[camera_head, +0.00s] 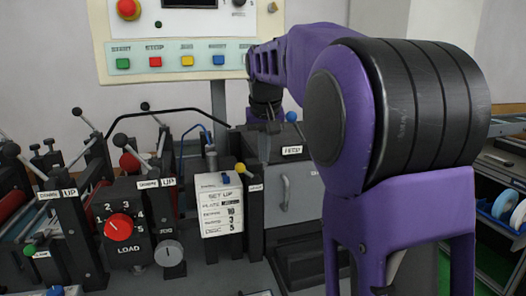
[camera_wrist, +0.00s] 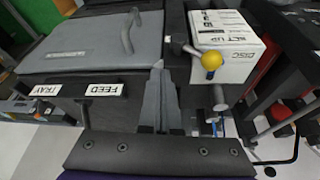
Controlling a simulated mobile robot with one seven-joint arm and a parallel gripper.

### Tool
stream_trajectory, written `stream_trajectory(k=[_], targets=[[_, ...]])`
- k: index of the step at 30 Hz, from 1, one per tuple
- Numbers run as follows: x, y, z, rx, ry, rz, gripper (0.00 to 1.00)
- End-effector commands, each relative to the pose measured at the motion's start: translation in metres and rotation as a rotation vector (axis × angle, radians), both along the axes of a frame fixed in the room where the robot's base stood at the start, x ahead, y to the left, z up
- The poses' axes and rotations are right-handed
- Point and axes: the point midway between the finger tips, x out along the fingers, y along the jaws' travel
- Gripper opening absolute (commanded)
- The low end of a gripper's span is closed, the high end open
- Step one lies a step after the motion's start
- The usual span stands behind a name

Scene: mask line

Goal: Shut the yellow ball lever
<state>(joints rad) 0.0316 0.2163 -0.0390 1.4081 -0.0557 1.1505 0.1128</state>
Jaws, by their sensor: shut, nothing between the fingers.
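The yellow ball lever (camera_head: 240,168) stands at the right edge of the white SET UP card in the head view. In the wrist view its yellow ball (camera_wrist: 211,60) shows in front of the white card block, with a metal rod beside it. My gripper (camera_wrist: 158,70) is shut and empty, its two grey fingers together. The fingertips are left of the ball in the wrist view, apart from it. In the head view my gripper (camera_head: 268,138) hangs above and right of the ball, beside the FEED label, and its tips are hard to make out.
The SET UP card (camera_head: 220,208) is left of the lever. A grey cover with a handle (camera_head: 284,190) is to its right. Several other ball levers, a red LOAD knob (camera_head: 118,227) and a button panel (camera_head: 180,60) surround the area. My purple arm hides much of the right side.

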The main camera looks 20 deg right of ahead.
Motion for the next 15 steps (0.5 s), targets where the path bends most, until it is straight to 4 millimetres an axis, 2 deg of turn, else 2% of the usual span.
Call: stream_trajectory(k=[15], targets=[[-0.0001,0.0065,-0.0029,0.000,0.002,0.002,0.00]])
